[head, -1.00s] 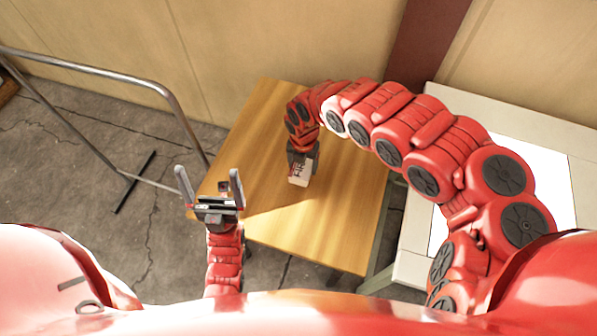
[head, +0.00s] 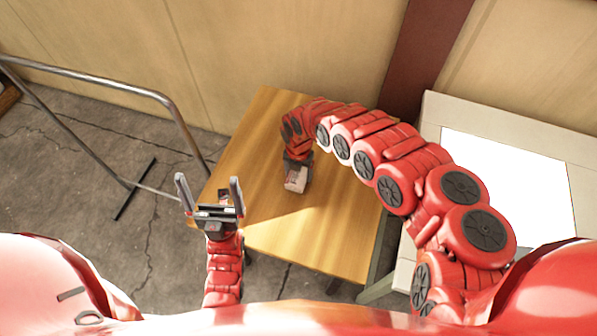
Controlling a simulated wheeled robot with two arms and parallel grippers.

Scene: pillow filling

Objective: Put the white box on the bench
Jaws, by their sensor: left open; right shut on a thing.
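The white box (head: 296,181) is small, with dark and reddish print. It is held in my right gripper (head: 298,164), which is shut on it over the wooden bench (head: 330,237). I cannot tell whether the box touches the bench top. The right gripper's fingertips are mostly hidden by the wrist and box. My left gripper (head: 210,194) is open and empty, its fingers pointing up the picture, by the bench's left edge.
A metal rail (head: 95,72) stands on the cracked floor at the left. A pale table (head: 468,112) with a bright white top panel stands at the right. A wall runs behind the bench. Much of the bench top is clear.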

